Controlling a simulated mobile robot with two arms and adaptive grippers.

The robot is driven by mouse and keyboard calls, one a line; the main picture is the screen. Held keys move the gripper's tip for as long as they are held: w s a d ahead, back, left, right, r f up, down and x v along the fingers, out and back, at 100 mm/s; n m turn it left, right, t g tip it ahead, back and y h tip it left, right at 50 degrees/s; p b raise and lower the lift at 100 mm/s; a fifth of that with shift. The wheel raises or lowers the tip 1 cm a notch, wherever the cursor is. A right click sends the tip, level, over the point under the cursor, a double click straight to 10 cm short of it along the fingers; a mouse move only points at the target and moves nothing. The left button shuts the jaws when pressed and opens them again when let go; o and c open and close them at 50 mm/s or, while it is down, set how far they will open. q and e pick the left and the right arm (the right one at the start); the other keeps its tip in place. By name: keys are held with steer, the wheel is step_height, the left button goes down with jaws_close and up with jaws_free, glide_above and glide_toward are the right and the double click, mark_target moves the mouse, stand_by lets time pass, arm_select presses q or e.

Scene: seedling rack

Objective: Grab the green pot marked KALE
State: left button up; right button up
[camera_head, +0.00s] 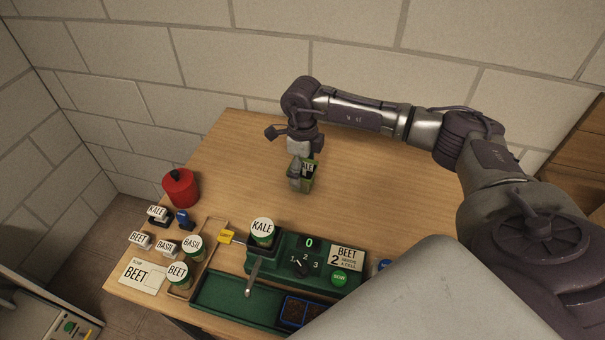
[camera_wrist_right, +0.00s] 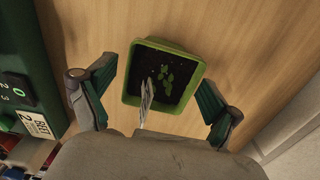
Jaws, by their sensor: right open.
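The green pot (camera_head: 309,180) stands on the wooden table near the middle of the head view. A white label with dark letters, partly hidden by my gripper, stands up from it. In the right wrist view the square green pot (camera_wrist_right: 133,93) shows dark soil, small green leaves and the label (camera_wrist_right: 147,97) seen edge-on. My right gripper (camera_head: 299,180) is over the pot from above. In the wrist view its open fingers (camera_wrist_right: 160,100) lie on the left and right of the pot, with a gap on each side. My left gripper is not in view.
A green seeding station (camera_head: 225,293) with a KALE jar (camera_head: 262,233) stands in front of the pot. BEET and BASIL jars, small label blocks and a red canister (camera_head: 180,188) are at the left. The table (camera_head: 235,150) around the pot is clear.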

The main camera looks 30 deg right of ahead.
mark_target(302, 170)
steer(key=shift+f, duration=1.6)
steer(key=c, duration=1.1)
steer(key=shift+c, duration=0.6)
steer(key=shift+r, duration=0.15)
